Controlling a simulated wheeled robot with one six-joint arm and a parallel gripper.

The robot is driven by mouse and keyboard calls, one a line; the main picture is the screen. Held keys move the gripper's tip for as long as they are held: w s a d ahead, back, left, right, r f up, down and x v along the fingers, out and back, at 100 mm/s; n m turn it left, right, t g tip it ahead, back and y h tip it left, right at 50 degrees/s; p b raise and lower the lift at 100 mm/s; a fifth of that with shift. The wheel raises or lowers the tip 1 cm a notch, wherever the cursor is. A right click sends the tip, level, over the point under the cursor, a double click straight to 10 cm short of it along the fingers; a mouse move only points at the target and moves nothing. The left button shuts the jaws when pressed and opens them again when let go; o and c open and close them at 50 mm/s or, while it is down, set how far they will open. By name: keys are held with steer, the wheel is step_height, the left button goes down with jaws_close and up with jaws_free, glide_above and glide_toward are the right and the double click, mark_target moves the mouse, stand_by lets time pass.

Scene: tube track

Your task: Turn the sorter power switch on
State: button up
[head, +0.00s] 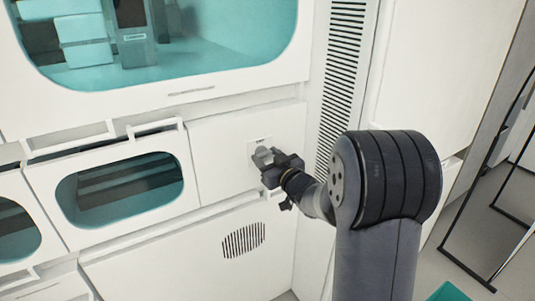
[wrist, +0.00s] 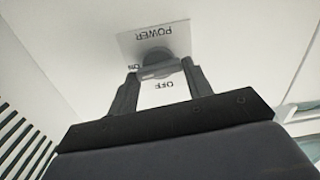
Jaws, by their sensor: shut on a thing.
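The power switch is a dark round knob (wrist: 156,58) on a pale plate (wrist: 178,38) marked POWER, ON and OFF. In the wrist view the lettering is upside down, with ON at the left and OFF below the knob. My gripper (wrist: 158,75) is shut on the knob, one finger at each side. In the head view my gripper (head: 264,158) reaches the plate (head: 262,141) on the white cabinet front, and hides most of the knob. I cannot tell which mark the knob points to.
Left of the switch is a drawer with a teal window (head: 120,188) and a protruding handle (head: 155,127). A large window (head: 200,50) lies above. A round vent (head: 244,240) is below, and a tall slotted vent (head: 345,80) is at the right.

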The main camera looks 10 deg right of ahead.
steer(key=shift+m, duration=0.6)
steer(key=o, duration=1)
steer(key=shift+s, duration=0.1)
steer(key=v, duration=1)
steer(key=shift+s+d+p, duration=0.15)
steer(key=shift+s+p, duration=0.15)
